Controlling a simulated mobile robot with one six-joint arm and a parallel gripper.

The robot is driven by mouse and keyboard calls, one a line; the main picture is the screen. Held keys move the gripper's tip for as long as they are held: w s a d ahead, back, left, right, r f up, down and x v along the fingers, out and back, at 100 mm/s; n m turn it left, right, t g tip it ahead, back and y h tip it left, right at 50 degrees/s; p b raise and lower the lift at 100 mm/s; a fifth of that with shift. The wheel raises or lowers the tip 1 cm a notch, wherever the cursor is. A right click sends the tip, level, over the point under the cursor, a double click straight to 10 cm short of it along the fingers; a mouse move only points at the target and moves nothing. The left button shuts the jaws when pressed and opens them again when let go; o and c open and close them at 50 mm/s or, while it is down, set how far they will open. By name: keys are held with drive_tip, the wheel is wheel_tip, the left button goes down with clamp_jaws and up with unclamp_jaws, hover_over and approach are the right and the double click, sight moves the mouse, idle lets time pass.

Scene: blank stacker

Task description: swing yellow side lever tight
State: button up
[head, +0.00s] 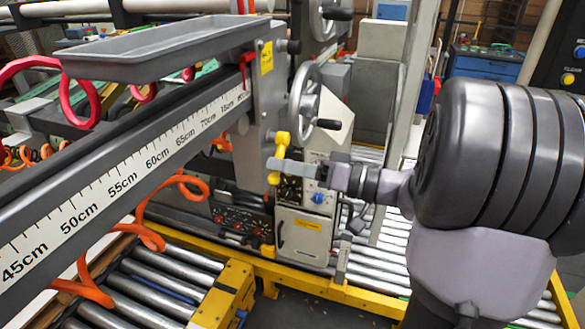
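The yellow side lever (282,139) is on the side of the grey machine, below the handwheel. It runs slightly slanted, with a rounded upper end and a rounded lower end. My gripper (283,165) reaches in from the right, and its grey fingers cross in front of the lever's middle and hide that part. The fingers overlap in this side-on view, so I cannot tell whether they are closed on the lever or only beside it.
A handwheel (304,102) with a dark handle sits just above the lever. A long scale rail (130,172) and grey tray (160,50) fill the left. A control panel (318,197) with a blue knob is below my gripper. Rollers (165,275) and a yellow frame (345,293) lie lower.

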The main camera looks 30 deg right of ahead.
drive_tip(key=shift+w+d+f+n+b, duration=0.15)
drive_tip(key=shift+n+b, duration=0.3)
drive_tip(key=shift+b, duration=0.7)
drive_tip(key=shift+w+d+f+n+b, duration=0.1)
drive_tip(key=shift+f+n+b, duration=0.25)
drive_tip(key=shift+b, duration=0.8)
drive_tip(key=shift+w+d+n+b, duration=0.15)
drive_tip(key=shift+n+b, duration=0.35)
drive_tip(key=shift+b, duration=0.35)
drive_tip(key=n, duration=0.2)
drive_tip(key=w+d+n, duration=0.1)
drive_tip(key=n, duration=0.1)
drive_tip(key=d+n, duration=0.1)
drive_tip(key=shift+w+f+n, duration=0.1)
drive_tip(key=shift+w+n, duration=0.15)
drive_tip(key=shift+n, duration=0.15)
drive_tip(key=shift+s, duration=0.1)
